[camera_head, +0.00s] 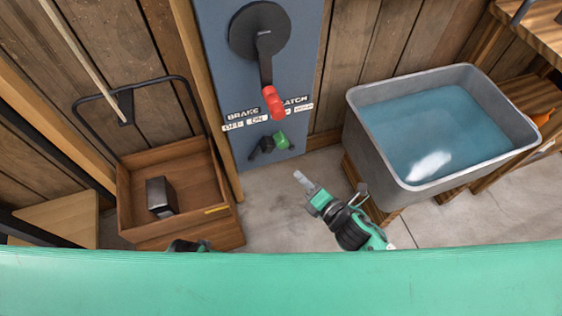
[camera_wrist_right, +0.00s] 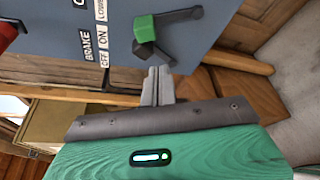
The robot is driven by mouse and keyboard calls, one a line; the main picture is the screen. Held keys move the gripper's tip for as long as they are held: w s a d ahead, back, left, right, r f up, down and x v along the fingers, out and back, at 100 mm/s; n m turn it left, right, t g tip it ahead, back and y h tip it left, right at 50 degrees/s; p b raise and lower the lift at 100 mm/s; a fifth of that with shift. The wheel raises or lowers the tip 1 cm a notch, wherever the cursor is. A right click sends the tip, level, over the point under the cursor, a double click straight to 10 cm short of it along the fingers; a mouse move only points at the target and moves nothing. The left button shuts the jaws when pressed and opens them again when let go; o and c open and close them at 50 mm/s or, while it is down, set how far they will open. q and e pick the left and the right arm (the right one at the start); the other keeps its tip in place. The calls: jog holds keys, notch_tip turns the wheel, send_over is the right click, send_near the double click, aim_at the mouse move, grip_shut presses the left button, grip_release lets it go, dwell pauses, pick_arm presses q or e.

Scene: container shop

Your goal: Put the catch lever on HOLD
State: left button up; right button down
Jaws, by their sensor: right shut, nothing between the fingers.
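The catch lever (camera_head: 280,141) has a green knob and a black arm. It sits low on the blue-grey panel, under the CATCH label; it also shows in the right wrist view (camera_wrist_right: 146,28). I cannot tell which setting it points to. The black brake lever (camera_head: 263,146) is just left of it, and nearer my fingers in the wrist view (camera_wrist_right: 150,50). My right gripper (camera_head: 300,178) is shut and empty, below and right of the levers, apart from them in the head view. Its closed fingers show in the wrist view (camera_wrist_right: 157,82). My left gripper's fingers are hidden.
A crank with a red handle (camera_head: 272,101) hangs above the label plates (camera_head: 258,119). A grey tub of water (camera_head: 361,141) stands right of my right gripper. A wooden box cart (camera_head: 224,226) stands left of the panel. Bare floor (camera_head: 275,205) lies between them.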

aim_at(287, 145)
jog(key=shift+r, duration=0.15)
jog(key=shift+a, duration=0.1)
jog(key=x, duration=1)
